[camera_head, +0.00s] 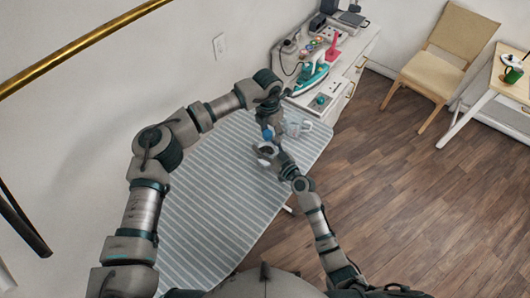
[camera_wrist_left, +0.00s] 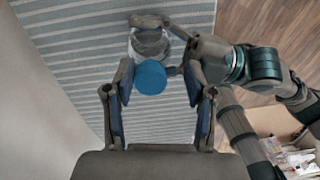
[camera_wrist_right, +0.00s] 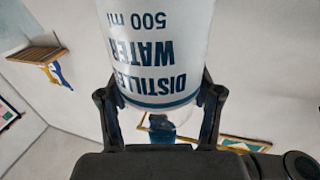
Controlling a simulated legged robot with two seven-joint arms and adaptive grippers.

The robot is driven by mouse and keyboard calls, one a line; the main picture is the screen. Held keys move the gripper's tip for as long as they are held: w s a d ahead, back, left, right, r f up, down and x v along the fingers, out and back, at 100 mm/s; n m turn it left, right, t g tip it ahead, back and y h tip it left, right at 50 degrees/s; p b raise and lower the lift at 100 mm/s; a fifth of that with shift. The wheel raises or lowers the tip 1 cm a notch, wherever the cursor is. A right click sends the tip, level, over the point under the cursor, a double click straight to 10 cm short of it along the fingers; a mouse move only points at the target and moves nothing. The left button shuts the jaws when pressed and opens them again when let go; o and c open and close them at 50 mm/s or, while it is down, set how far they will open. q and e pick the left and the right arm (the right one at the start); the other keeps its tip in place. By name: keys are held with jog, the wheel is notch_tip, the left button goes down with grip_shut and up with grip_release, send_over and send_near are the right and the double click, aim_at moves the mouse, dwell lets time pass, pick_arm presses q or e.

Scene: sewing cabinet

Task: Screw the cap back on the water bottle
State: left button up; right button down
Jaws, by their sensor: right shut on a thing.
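The water bottle (camera_wrist_right: 160,50) fills the upper middle of the right wrist view, its blue "DISTILLED WATER 500 ml" label upside down there. My right gripper (camera_wrist_right: 158,110) is shut around it. The clear bottle also shows in the left wrist view (camera_wrist_left: 148,42), with my right gripper reaching it from the right. The round blue cap (camera_wrist_left: 150,77) is seen top-on, in line with the bottle; whether it is seated on the neck I cannot tell. My left gripper (camera_wrist_left: 158,85) is open, a finger on each side of the cap with gaps visible. In the head view both grippers meet above the ironing board.
The striped ironing board (camera_head: 215,190) lies below the arms. A white sewing cabinet (camera_head: 350,65) with a teal iron (camera_head: 312,76) and other items stands beyond it. A chair (camera_head: 445,60) is at the back right. Wooden floor to the right is clear.

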jog(key=shift+d, duration=1.2)
pick_arm(q)
notch_tip(320, 180, up, 8)
jog(key=shift+w+f, duration=0.1)
pick_arm(e)
jog(key=shift+a, duration=1.2)
jog(key=shift+d, duration=1.15)
jog(key=shift+a, duration=0.15)
jog(key=c, duration=0.5)
grip_release()
jog(key=shift+a, duration=0.2)
jog(key=shift+c, duration=0.2)
jog(key=o, duration=0.4)
jog(key=shift+a, duration=0.75)
jog(key=shift+d, duration=0.2)
pick_arm(q)
jog(key=shift+d+r, duration=0.3)
jog(key=shift+r, duration=0.4)
jog(key=shift+d+r, duration=0.35)
jog(key=shift+r, duration=0.3)
jog(key=shift+d+r, duration=0.3)
jog(key=shift+r, duration=0.4)
pick_arm(e)
jog(key=shift+v, duration=5.9)
